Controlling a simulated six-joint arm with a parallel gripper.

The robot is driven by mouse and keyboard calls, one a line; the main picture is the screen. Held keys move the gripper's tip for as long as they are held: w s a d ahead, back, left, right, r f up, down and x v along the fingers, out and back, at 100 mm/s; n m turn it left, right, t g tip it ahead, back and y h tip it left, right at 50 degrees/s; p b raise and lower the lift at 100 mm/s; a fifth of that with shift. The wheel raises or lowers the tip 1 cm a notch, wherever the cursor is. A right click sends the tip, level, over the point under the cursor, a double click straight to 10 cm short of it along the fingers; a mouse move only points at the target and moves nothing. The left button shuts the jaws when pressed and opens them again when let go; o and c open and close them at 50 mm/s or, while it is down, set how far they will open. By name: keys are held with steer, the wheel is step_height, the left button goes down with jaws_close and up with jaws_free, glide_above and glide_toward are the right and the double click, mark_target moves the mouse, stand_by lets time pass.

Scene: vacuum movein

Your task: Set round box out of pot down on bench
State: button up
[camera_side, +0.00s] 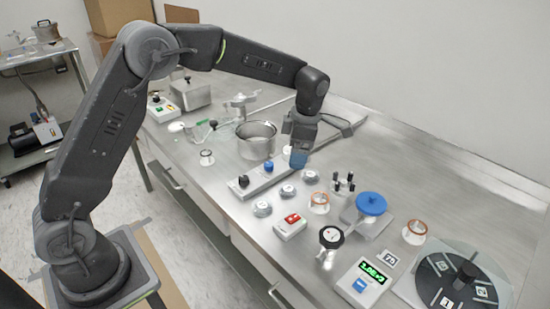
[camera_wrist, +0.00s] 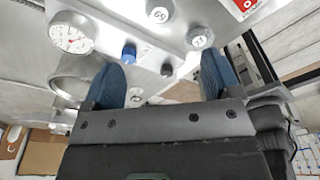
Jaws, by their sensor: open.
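The steel pot (camera_side: 256,148) stands on the bench (camera_side: 210,185); its near inside wall shows no box, and its floor is mostly hidden. Part of a round steel rim, likely the pot (camera_wrist: 62,88), shows at left in the wrist view. Several small round silver tins with white number labels, one of them (camera_side: 262,209), sit on the bench nearer the camera. I cannot tell which is the round box. My gripper (camera_side: 299,157), with blue fingertips, is open just right of the pot, above the bench. In the wrist view nothing is gripped between its fingers (camera_wrist: 163,82).
A metal bar with a blue knob (camera_side: 269,167) and a black knob (camera_side: 243,181) lies below my gripper. A red-topped white box (camera_side: 291,225), a blue-topped fixture (camera_side: 371,204) and a black turntable (camera_side: 455,285) stand nearer the camera. Bare bench shows at right.

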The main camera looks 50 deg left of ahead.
steer(key=s+r+m+t, duration=0.4)
steer(key=s+r+m, duration=0.9)
steer(key=s+m, duration=0.1)
steer(key=s+f+m+t+h, duration=0.1)
steer(key=s+m+t, duration=0.1)
steer(key=s+m, duration=1.1)
steer(key=shift+s+a+f+t, duration=0.3)
steer(key=shift+s+a+t, duration=0.15)
steer(key=shift+s, duration=0.3)
